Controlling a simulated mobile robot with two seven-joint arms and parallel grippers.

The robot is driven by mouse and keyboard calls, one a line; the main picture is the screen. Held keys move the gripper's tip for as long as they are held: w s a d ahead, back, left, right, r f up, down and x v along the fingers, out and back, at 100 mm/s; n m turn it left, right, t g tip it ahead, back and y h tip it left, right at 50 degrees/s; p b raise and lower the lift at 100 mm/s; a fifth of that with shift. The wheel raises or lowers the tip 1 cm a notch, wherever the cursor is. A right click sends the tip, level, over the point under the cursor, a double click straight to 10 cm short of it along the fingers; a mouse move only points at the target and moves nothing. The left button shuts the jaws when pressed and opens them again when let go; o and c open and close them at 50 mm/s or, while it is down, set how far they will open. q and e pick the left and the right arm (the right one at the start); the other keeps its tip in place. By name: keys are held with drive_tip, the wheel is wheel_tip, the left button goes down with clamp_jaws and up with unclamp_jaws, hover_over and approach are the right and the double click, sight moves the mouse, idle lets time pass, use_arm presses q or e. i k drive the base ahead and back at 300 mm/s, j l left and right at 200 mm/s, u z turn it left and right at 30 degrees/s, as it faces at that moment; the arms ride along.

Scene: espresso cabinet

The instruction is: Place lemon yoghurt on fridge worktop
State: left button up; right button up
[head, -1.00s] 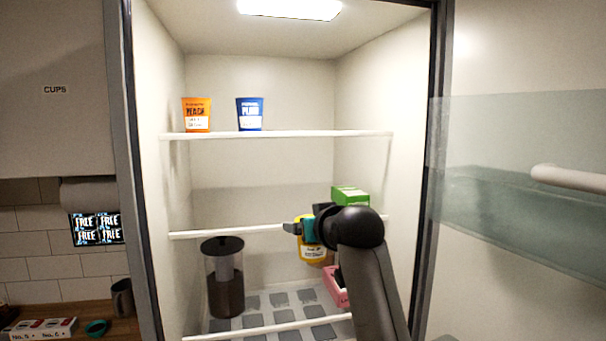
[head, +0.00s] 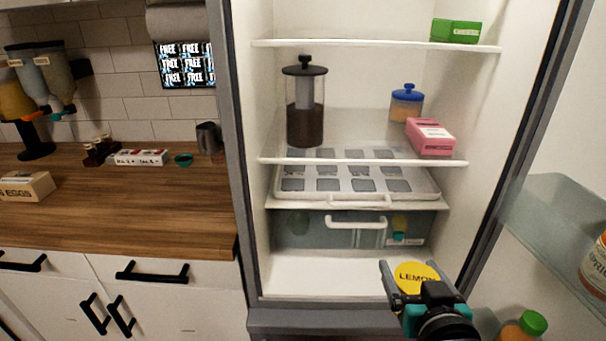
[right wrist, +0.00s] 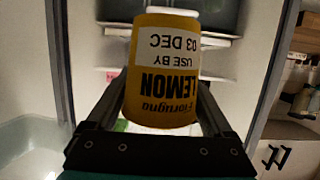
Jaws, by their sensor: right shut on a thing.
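The lemon yoghurt (head: 415,273) is a yellow pot with a round lid marked LEMON. My right gripper (head: 410,290) is shut on it and holds it in front of the lower part of the open fridge. In the right wrist view the lemon yoghurt (right wrist: 162,75) sits between the two fingers, with its LEMON and USE BY 03 DEC label upside down in the picture. A wooden worktop (head: 130,215) lies left of the fridge, well away from the pot. My left gripper is not in view.
The worktop holds an egg box (head: 27,187), a white box (head: 140,157), a teal ring (head: 183,160) and a dark cup (head: 209,138). Its front middle is clear. The fridge's side frame (head: 235,160) stands between. The open door (head: 560,220) is at right, with bottles.

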sight(139, 174)
drive_tip(key=j, duration=1.15)
drive_tip(key=i+j+u, duration=0.1)
drive_tip(key=j, duration=0.35)
drive_tip(key=i+j+u, duration=0.1)
drive_tip(key=i+j, duration=0.15)
drive_tip(key=j, duration=0.15)
drive_tip(key=i+j, duration=0.25)
drive_tip(key=j, duration=0.15)
drive_tip(key=i+j+u, duration=0.15)
drive_tip(key=j, duration=0.3)
